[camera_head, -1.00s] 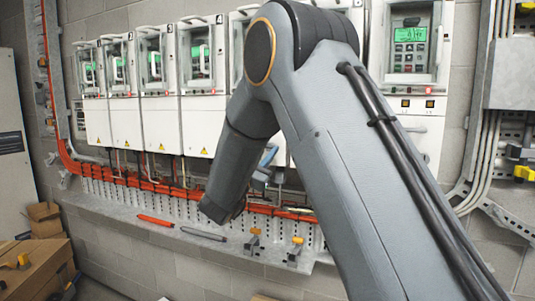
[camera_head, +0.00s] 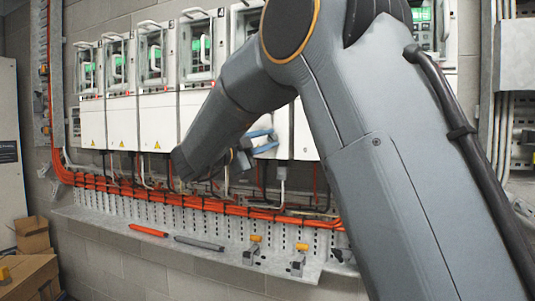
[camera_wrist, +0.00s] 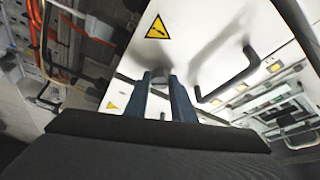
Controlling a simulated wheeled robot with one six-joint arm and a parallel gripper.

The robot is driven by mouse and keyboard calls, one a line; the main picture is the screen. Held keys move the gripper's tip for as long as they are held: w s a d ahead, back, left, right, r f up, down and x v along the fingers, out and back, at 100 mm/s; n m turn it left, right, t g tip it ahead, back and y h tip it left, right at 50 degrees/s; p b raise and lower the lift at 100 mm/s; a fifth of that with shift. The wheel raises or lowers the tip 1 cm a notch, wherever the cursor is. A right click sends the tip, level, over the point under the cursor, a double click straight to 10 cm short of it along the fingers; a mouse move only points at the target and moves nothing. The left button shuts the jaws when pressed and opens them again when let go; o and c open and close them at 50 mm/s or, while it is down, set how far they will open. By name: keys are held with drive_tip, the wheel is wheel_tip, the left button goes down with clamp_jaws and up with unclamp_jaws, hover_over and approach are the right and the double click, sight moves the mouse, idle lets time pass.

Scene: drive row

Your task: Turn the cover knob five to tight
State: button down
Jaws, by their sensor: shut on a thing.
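The fifth drive's white lower cover (camera_head: 283,122) is partly hidden behind my arm in the head view. My gripper (camera_head: 262,141), with blue fingers, is at this cover. In the wrist view the white cover (camera_wrist: 205,40) bears a yellow warning triangle. There my gripper (camera_wrist: 161,76) has its two blue fingers on either side of a small grey knob (camera_wrist: 160,84), and is shut on it. The knob is mostly hidden between the fingers, so its turn angle cannot be read.
Other white drives (camera_head: 153,115) stand in a row to the left. Orange cables (camera_head: 190,202) run below. A grey perforated ledge (camera_head: 110,220) carries a red pen-like tool (camera_head: 148,230), a grey one (camera_head: 199,243) and yellow-topped clamps (camera_head: 254,246). A cardboard box (camera_head: 35,275) is at lower left.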

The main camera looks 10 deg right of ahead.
drive_tip(key=m+g+y+b, duration=0.1)
drive_tip(key=m+b, duration=0.2)
drive_tip(key=shift+m, duration=0.4)
drive_tip(key=shift+r+m+g+y+b, duration=0.2)
drive_tip(key=shift+m+y+b, duration=0.1)
drive_tip(key=shift+m+b, duration=0.45)
drive_tip(key=shift+r+m+g+y+b, duration=0.1)
drive_tip(key=shift+m+g+y+b, duration=0.15)
drive_tip(key=shift+m+b, duration=0.5)
drive_tip(key=shift+m, duration=0.3)
drive_tip(key=c, duration=1.5)
unclamp_jaws()
drive_tip(key=shift+s, duration=0.1)
drive_tip(key=b+v, duration=0.1)
drive_tip(key=v, duration=0.6)
drive_tip(key=shift+s+a, duration=0.25)
drive_tip(key=shift+a, duration=0.1)
